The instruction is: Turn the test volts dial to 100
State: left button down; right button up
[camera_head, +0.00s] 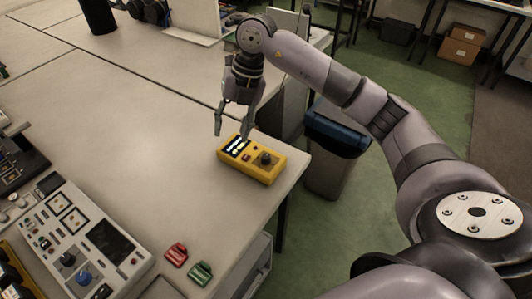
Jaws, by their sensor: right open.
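A yellow tester (256,172) lies flat on the table near its right edge. Its small screen is at its upper left end, and a black dial (265,158) sits on its right part. The dial's markings and setting are too small to read. My right gripper (232,134) hangs fingers down just behind the tester's screen end. It is open and empty, with its fingertips to the upper left of the dial. I cannot tell whether a fingertip touches the tester. My left gripper is not in view.
A grey control panel (85,235) stands at the lower left. A red clip (176,254) and a green clip (200,273) lie near the table's front right. A bin (335,150) stands beyond the right edge. The table left of the tester is clear.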

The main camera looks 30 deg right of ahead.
aim_at(266, 156)
jog(key=d+r+m+h, duration=0.2)
jog(key=d+h, duration=0.2)
jog(key=d, duration=0.5)
jog(key=shift+g, duration=0.4)
jog(key=f, duration=0.5)
jog(key=f+p, duration=0.1)
jog(key=f, duration=0.5)
jog(key=f+p, duration=0.1)
jog(key=f, duration=0.4)
jog(key=shift+s+f, duration=0.4)
jog(key=shift+c, duration=0.5)
grip_shut()
